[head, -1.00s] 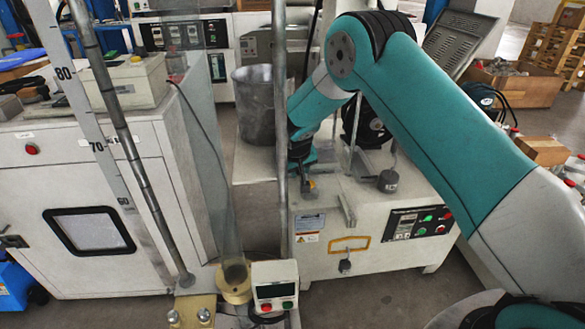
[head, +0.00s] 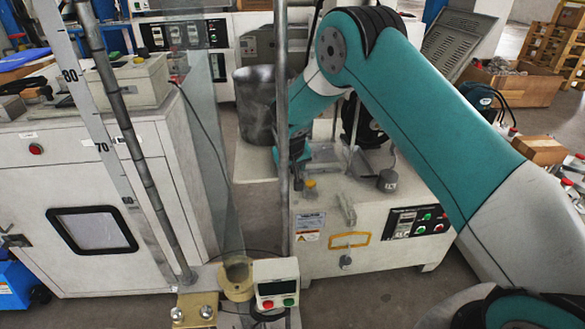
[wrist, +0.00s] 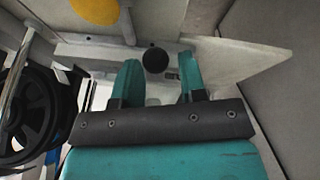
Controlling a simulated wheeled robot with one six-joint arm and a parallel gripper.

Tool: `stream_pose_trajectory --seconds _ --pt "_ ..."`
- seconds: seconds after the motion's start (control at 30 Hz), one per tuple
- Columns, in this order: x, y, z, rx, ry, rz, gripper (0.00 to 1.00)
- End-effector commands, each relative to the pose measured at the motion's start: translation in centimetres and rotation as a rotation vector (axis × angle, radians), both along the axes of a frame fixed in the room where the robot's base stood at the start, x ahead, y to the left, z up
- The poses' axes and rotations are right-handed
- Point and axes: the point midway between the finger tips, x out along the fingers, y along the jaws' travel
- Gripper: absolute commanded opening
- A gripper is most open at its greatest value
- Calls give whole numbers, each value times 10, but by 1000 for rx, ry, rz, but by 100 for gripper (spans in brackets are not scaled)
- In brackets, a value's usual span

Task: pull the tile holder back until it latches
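My gripper (wrist: 158,72) shows in the wrist view with two teal fingers spread apart, so it is open. A round black knob (wrist: 155,60) appears between the fingertips, with a gap on both sides; I cannot tell its depth relative to them. A pale bar (wrist: 100,52) runs behind the knob. I cannot make out which part is the tile holder. In the head view, my wrist is at the left side of the white machine (head: 375,255), partly behind a grey pole, and my fingers cannot be made out.
A yellow knob (head: 310,184) and a grey round piece (head: 387,180) stand on the machine. A grey bucket (head: 255,105) is behind my wrist. The pole (head: 282,120) rises in front of it. A small display box (head: 276,284) stands at the front.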

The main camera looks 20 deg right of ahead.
Motion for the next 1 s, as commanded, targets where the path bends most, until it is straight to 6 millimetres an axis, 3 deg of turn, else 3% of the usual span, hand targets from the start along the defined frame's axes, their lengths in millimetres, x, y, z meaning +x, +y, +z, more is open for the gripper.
stream_pose_trajectory --seconds 0.4,0.6,0.8,1.0 --pt "-37 20 96 0 -3 2 38" --pt "-53 28 131 1 -1 1 38" --pt "-60 32 147 1 1 0 38" --pt "-62 32 148 1 1 0 38"
